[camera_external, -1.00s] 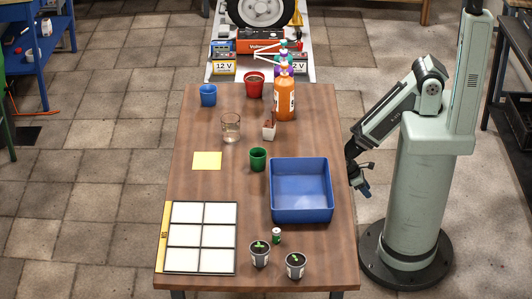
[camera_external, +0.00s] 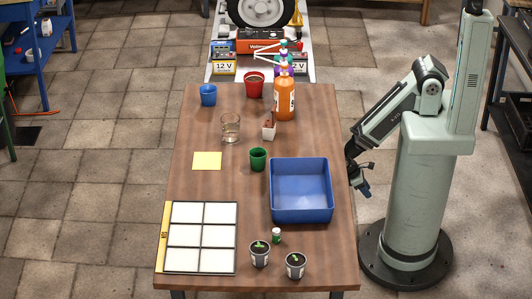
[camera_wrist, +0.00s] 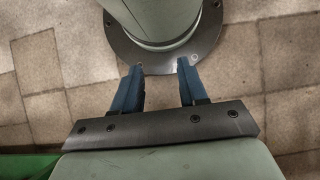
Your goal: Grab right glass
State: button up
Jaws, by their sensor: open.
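One clear glass (camera_external: 231,128) stands upright on the wooden table, left of centre and towards the back. A blue cup (camera_external: 208,95) stands behind it to the left, and a green cup (camera_external: 258,159) stands in front of it to the right. I see only one clear glass. My gripper (camera_external: 363,189) hangs beside the table's right edge, far from the glass. In the wrist view my gripper (camera_wrist: 160,70) has its two blue fingers apart with nothing between them. No glass shows in the wrist view.
A blue bin (camera_external: 301,213) lies between my gripper and the glass. An orange bottle (camera_external: 285,100), a red pot (camera_external: 254,86) and a small pale pot (camera_external: 269,133) stand at the back. A yellow note (camera_external: 207,161), a panelled tray (camera_external: 201,272) and two seedling pots occupy the front and left.

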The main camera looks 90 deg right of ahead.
dwell(0.3)
jog(key=o, duration=1.1)
